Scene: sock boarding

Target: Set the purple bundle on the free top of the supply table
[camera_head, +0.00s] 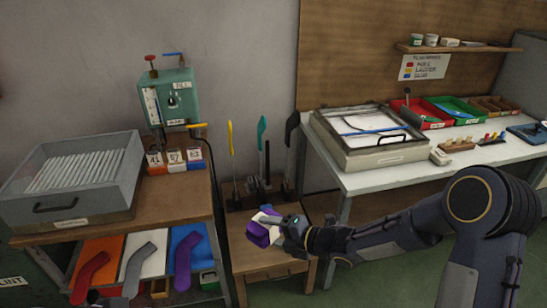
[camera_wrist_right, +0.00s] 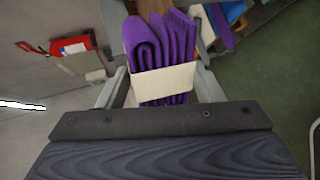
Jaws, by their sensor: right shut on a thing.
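The purple bundle (camera_head: 257,236) is folded purple socks with a white band around them. It shows large in the right wrist view (camera_wrist_right: 160,48), between the grey fingers. My right gripper (camera_head: 270,226) is shut on it, and its arm reaches in from the right. The bundle appears over the small low wooden table (camera_head: 262,260) in the middle, which seems to be the supply table. Its front top looks bare. I cannot tell whether the bundle touches the top. My left gripper is not in view.
Upright tools with yellow and teal handles (camera_head: 263,132) stand at the back of the small table. At left, a wooden bench (camera_head: 190,200) holds a grey drawer box (camera_head: 75,180). At right, a white table (camera_head: 385,178) carries a framed tray (camera_head: 370,152) and coloured bins (camera_head: 455,110).

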